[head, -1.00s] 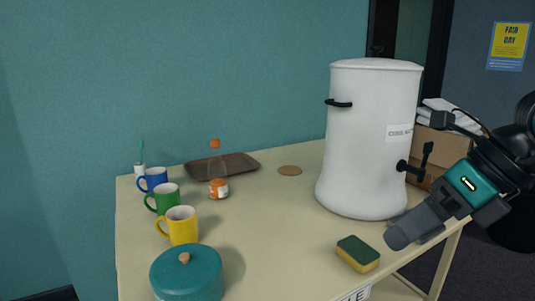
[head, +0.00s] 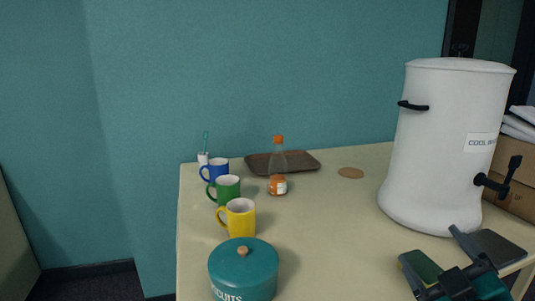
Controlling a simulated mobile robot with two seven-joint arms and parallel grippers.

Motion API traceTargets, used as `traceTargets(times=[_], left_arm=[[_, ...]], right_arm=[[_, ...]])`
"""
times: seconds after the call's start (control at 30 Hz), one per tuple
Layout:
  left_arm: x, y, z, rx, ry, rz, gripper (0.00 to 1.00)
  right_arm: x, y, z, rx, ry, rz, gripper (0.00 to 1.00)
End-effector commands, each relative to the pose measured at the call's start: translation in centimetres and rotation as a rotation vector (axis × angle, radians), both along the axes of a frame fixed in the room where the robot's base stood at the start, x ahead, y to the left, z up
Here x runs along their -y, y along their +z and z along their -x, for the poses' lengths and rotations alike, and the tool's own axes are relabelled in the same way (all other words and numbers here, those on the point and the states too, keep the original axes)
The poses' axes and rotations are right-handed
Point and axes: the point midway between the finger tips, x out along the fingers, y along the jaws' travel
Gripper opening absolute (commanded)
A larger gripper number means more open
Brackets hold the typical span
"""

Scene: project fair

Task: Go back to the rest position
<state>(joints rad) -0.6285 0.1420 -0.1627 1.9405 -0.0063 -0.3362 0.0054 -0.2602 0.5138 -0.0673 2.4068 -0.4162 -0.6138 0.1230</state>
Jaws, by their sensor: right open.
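My right gripper (head: 431,246) is at the lower right of the head view, in front of the dispenser. Its two dark fingers are spread apart, and nothing is held between them. A green-topped sponge (head: 426,265) shows behind the fingers, partly hidden by them; I cannot tell whether they touch it. My left gripper is not in view.
A white dispenser (head: 440,150) with a black tap stands on the cream table (head: 330,240), a dark flat slab (head: 499,249) below the tap. Yellow (head: 241,220), green (head: 227,190) and blue (head: 216,170) mugs line the left side behind a teal biscuit pot (head: 243,275). A bottle (head: 278,183) stands before a brown tray (head: 308,160). The table's middle is clear.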

Motion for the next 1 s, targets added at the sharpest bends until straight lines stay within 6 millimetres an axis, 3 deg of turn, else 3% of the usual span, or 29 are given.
traceTargets(times=[0.03,0.1,0.2,0.3,0.5,0.73,1.0], left_arm=[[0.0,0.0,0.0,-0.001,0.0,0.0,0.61],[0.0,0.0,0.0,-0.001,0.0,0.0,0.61],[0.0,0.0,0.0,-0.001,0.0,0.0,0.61],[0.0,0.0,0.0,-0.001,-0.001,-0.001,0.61],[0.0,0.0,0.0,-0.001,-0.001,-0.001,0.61],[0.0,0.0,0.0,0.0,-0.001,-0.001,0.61],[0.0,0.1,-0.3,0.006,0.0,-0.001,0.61]], right_arm=[[0.3,-3.3,1.0,-0.13,-0.057,-0.08,0.88],[0.5,-7.8,2.8,-0.312,-0.13,-0.172,0.88],[0.0,-12.8,5.9,-0.542,-0.201,-0.27,0.88],[-1.0,-16.3,8.9,-0.726,-0.241,-0.338,0.88],[-3.3,-20.6,14.4,-1.014,-0.28,-0.429,0.88],[-6.2,-23.2,20.5,-1.298,-0.289,-0.504,0.88],[-6.6,-25.7,17.2,-1.157,-0.227,-0.518,0.88]])
